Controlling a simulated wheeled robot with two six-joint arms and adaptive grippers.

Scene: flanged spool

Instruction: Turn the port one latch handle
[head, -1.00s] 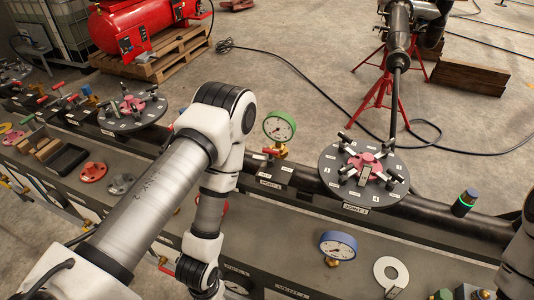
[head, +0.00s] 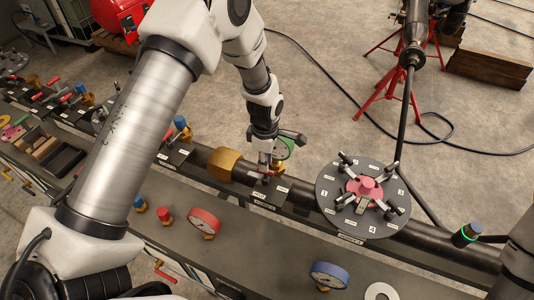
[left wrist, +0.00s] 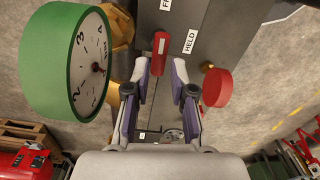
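A red latch handle (left wrist: 160,50) points toward the camera in the left wrist view, beside a "HELD" label (left wrist: 191,41) and a partly hidden label starting with F. My left gripper (left wrist: 161,78) is open, its two fingertips on either side of the handle's near end, with visible gaps. In the head view my left gripper (head: 264,172) is low over the dark pipe, left of the pink-centred flange disc (head: 330,190), and largely hides the handle. I cannot tell which port the handle belongs to. My right gripper is not in view.
A green-rimmed gauge (left wrist: 72,60) stands close left of the gripper in the left wrist view. A red round knob (left wrist: 217,88) is close on the right. In the head view, a red gauge (head: 204,222) and a blue gauge (head: 328,275) stand in front of the pipe.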

